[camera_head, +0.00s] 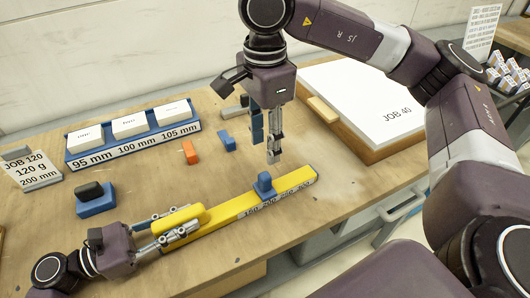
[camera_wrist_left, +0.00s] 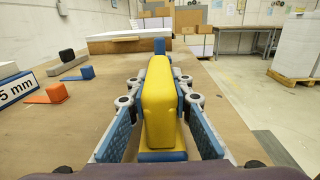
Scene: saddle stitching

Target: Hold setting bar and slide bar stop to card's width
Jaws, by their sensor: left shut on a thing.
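The yellow setting bar (camera_head: 229,212) lies slantwise along the table's front, with a number strip on its front face. A raised yellow block (camera_head: 180,218) sits at its left end. My left gripper (camera_head: 178,232) is shut on that block, which fills the space between the fingers in the left wrist view (camera_wrist_left: 160,105). The blue bar stop (camera_head: 265,184) sits upright on the bar, right of its middle. My right gripper (camera_head: 265,140) hangs just above and behind the stop, fingers down, apart and empty. The job card (camera_head: 32,170) at the left reads JOB 120, 120 g, 200 mm.
A blue rack (camera_head: 135,150) holds white blocks marked 95, 100 and 105 mm. An orange piece (camera_head: 190,152), a small blue piece (camera_head: 228,141) and a blue block with a black top (camera_head: 96,205) lie behind the bar. A JOB 40 sheet stack (camera_head: 365,100) stands back right.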

